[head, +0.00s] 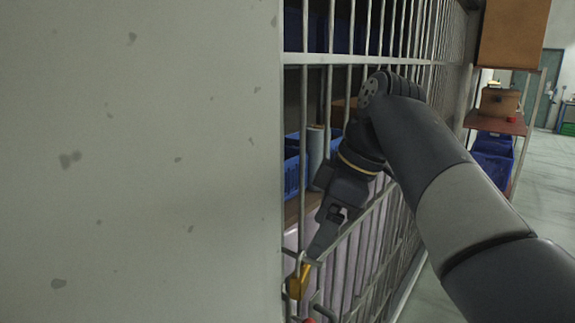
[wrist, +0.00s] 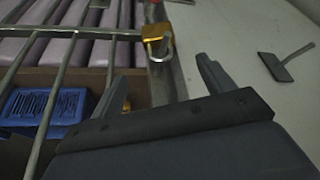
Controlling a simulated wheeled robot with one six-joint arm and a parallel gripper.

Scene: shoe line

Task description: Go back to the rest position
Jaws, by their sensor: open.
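My gripper (wrist: 157,82) is open in the wrist view, with its two fingers apart and nothing seen between them. A brass padlock (wrist: 156,32) with a metal shackle sits just beyond the fingertips, at the edge of the barred cage. In the head view my arm reaches down along the bars. The gripper (head: 310,258) points at the padlock (head: 298,282), which hangs low by the wall edge. The fingertips are close to the padlock there; whether they touch it I cannot tell.
A barred metal cage (head: 345,59) stands close in front of my arm, with blue crates (head: 293,172) behind the bars. A pale wall (head: 140,160) fills the left. At the right, a shelf (head: 495,124) holds a cardboard box. Open floor (head: 545,190) lies at far right.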

